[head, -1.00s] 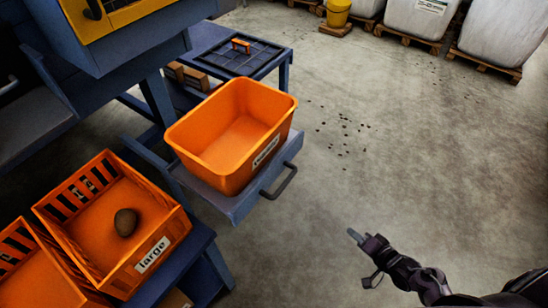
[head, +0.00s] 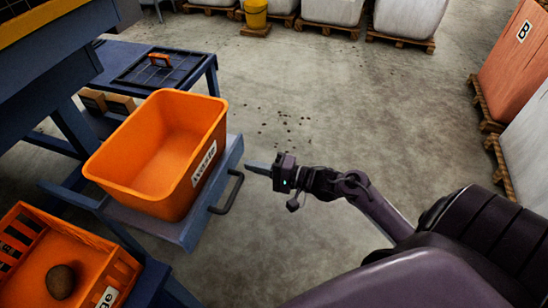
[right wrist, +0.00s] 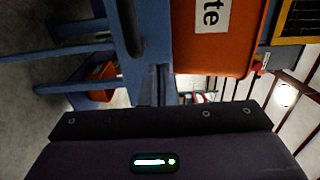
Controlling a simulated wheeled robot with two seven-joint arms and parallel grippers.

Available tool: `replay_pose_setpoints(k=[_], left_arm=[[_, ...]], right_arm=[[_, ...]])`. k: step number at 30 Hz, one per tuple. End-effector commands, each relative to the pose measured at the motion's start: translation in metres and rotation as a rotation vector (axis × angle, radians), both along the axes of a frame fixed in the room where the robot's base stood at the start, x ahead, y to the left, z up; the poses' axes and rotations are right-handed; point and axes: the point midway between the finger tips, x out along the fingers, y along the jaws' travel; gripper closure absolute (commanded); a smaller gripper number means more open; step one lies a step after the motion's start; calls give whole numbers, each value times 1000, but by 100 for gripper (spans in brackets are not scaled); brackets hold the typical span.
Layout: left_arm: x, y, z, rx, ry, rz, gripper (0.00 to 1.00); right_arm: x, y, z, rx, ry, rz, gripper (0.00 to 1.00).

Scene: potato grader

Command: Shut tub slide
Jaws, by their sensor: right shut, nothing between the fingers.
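The tub slide (head: 190,232) is a blue tray pulled out from the blue frame, with a dark bar handle (head: 230,195) on its front. An empty orange tub (head: 150,195) with a "waste" label stands on it. My right gripper (head: 250,166) is shut and empty, just right of the slide's front edge near the handle's far end; in the head view I cannot tell whether it touches. The right wrist view shows the blue slide front (right wrist: 125,35) and the orange tub (right wrist: 215,55) close by, turned sideways. My left gripper is not in view.
An orange crate (head: 120,262) with a potato (head: 60,281) stands at the lower left. A blue table (head: 195,72) with a dark grid stands behind the slide. Sacks on pallets line the back and right. Open floor lies right of the slide, with small dark bits scattered.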

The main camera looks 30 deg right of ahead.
Motion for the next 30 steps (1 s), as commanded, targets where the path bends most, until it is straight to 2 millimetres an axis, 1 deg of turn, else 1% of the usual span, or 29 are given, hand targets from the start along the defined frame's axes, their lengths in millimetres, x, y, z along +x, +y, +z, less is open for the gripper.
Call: replay_pose_setpoints(k=[1, 3, 7, 12, 23, 26, 30], left_arm=[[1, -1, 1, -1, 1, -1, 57], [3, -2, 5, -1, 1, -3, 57], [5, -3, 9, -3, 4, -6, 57], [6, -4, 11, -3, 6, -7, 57], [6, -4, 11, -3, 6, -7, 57], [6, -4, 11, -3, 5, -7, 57], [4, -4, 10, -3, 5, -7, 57]], right_arm=[[8, 6, 0, 1, -2, 1, 100], [16, 12, 0, 1, -2, 1, 100], [26, 20, -1, 0, 0, -1, 100], [30, 24, 0, -1, 1, 0, 100], [31, 25, 0, 0, 0, 0, 100], [35, 28, 0, 1, -1, 0, 100], [48, 38, 1, 2, -2, 0, 100]])
